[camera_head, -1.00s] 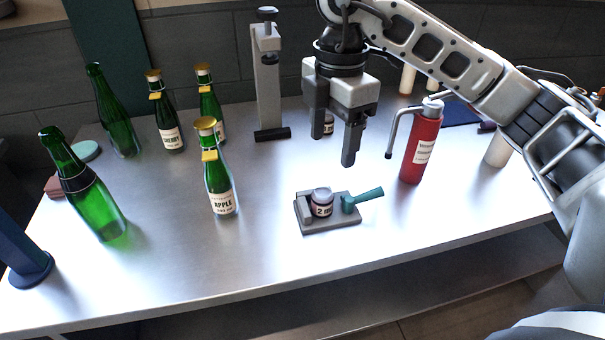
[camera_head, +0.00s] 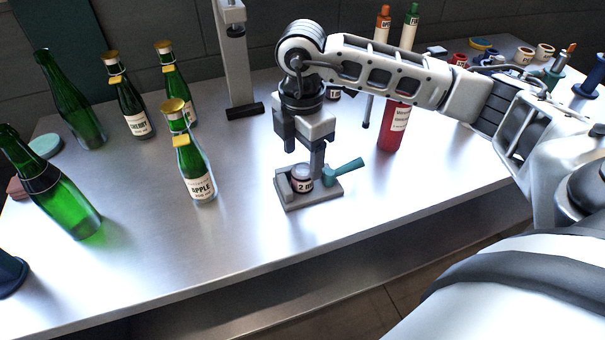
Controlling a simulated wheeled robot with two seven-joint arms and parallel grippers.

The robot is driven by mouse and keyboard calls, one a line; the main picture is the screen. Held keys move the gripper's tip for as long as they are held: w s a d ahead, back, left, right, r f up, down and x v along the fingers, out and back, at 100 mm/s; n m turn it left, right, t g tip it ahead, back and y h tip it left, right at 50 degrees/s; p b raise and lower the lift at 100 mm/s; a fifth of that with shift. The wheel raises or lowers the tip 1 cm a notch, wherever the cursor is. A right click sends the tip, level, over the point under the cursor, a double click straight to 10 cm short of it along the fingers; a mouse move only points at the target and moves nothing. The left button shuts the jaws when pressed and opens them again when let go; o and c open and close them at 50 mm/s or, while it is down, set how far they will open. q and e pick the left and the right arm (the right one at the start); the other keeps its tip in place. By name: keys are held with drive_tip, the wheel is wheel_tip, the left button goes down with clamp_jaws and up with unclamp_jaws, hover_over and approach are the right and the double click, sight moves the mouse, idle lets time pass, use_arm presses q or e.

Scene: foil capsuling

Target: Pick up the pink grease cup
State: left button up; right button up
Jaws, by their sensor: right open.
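A small jar (camera_head: 302,179) with a pale, pinkish label marked "2" and a partly cut-off word sits in a grey clamp block (camera_head: 312,199) with a teal lever (camera_head: 345,171). It is the closest match to the pink grease cup, but its colour is hard to tell. My right gripper (camera_head: 303,158) points down just above this jar, open, one finger to the left and one to the right behind it. I cannot tell whether a finger touches the jar. A second small labelled jar (camera_head: 333,93) stands behind my right gripper, partly hidden. My left gripper is out of view.
A green APPLE bottle (camera_head: 198,178) stands left of the clamp, with several more green bottles behind and left. A grey upright stand (camera_head: 235,65) is behind. A red bottle (camera_head: 391,138) stands right, partly behind my arm. The front table strip is clear.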

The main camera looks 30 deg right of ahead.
sight(302, 167)
wheel_tip(302, 167, down, 4)
drive_tip(key=shift+w+r, duration=0.1)
drive_tip(key=shift+r, duration=0.15)
drive_tip(key=shift+f, duration=0.2)
drive_tip(key=c, duration=1.1)
drive_tip(key=shift+r, duration=0.1)
